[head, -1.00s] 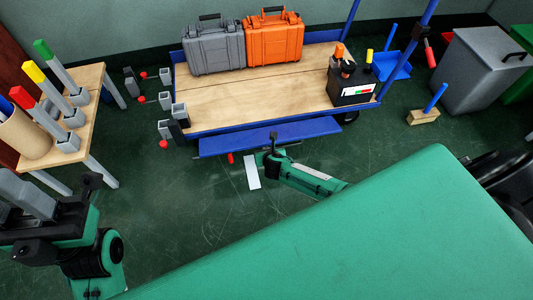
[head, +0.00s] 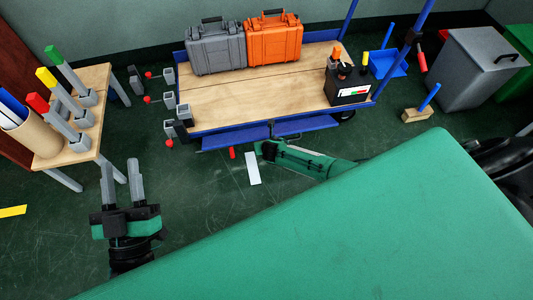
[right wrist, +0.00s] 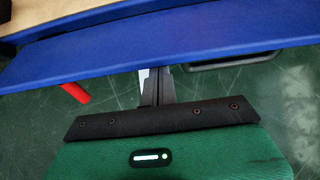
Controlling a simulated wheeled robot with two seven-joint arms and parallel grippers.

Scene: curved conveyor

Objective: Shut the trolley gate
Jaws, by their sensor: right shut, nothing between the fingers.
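The trolley (head: 300,50) has a wooden deck and a blue frame. Its gate, a long blue panel (head: 235,139), lies along the near side, below the deck edge. The gate crosses the top of the right wrist view (right wrist: 200,45). My right gripper (head: 270,135) is shut and empty at the gate's near edge. In the right wrist view its fingers (right wrist: 157,85) reach to the gate's lower edge, and their tips are hidden there; I cannot tell if they touch. My left gripper (head: 120,172) is open and empty, beside the small wooden table, away from the trolley.
Grey (head: 216,49) and orange (head: 273,38) cases and a black battery-like box (head: 348,92) stand on the trolley. Grey brackets with red knobs (head: 168,143) stand at its left end. The wooden table (head: 88,140) holds coloured-tipped posts.

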